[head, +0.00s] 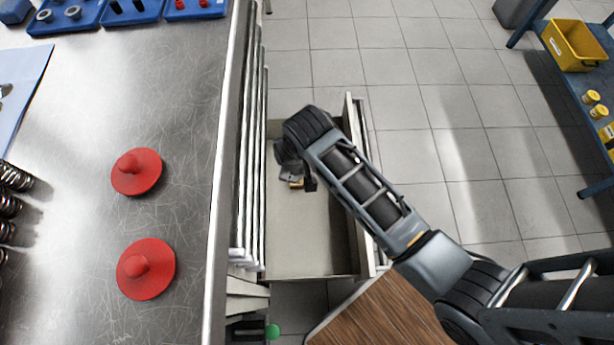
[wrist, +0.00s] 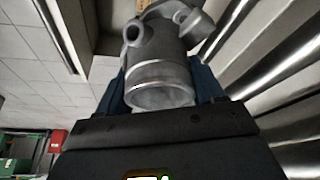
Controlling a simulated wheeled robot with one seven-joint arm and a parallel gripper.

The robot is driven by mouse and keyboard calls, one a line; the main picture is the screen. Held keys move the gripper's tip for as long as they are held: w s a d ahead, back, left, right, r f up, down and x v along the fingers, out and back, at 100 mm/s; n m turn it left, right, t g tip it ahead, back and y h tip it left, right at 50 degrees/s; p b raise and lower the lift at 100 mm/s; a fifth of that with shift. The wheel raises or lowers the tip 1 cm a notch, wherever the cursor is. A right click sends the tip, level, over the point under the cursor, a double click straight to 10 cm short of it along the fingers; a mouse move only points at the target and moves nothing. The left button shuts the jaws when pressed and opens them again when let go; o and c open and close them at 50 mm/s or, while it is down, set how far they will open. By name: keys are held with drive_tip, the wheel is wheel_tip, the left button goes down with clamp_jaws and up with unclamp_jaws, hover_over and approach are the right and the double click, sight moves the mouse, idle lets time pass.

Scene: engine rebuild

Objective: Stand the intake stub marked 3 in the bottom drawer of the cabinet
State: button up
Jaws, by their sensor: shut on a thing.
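A grey metal intake stub (wrist: 160,82), with a round open end and side ports, is held between the blue fingers of my gripper in the wrist view. A tan patch shows at its top edge, but I cannot read a number on it. In the head view my gripper (head: 293,172) is over the open drawer (head: 312,240), towards its far left part. Only a small bit of the stub shows there, below the wrist. I cannot tell whether the stub touches the drawer floor. The visible drawer floor is bare. The cabinet (head: 250,140) is beside the drawer, on its left.
A metal workbench (head: 190,215) is on the left, with two red knobbed discs (head: 137,171), springs (head: 10,205) and blue trays (head: 95,15). A wooden surface (head: 385,315) is near the front. A blue shelf with a yellow bin (head: 575,45) stands far right. Tiled floor lies between.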

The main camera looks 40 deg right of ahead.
drive_tip(key=s+f+m+b, duration=0.1)
drive_tip(key=f+b, duration=0.8)
drive_tip(key=f, duration=0.6)
drive_tip(key=s+f+m+h+b, duration=0.1)
drive_tip(key=s+f+m+b, duration=0.1)
drive_tip(key=f+b, duration=0.8)
drive_tip(key=s+f+m+h+b, duration=0.1)
drive_tip(key=f+b, duration=0.9)
drive_tip(key=f, duration=1.1)
drive_tip(key=shift+s+d+f+m, duration=0.1)
drive_tip(key=shift+s+f+m, duration=0.1)
drive_tip(key=shift+s+m, duration=0.35)
drive_tip(key=shift+s+f, duration=0.15)
drive_tip(key=o, duration=0.9)
drive_tip(key=shift+f+g, duration=0.1)
drive_tip(key=shift+g, duration=0.2)
drive_tip(key=o, duration=0.5)
drive_tip(key=shift+r, duration=0.35)
drive_tip(key=p+v, duration=0.6)
drive_tip(key=v, duration=0.6)
drive_tip(key=shift+d+f, duration=0.1)
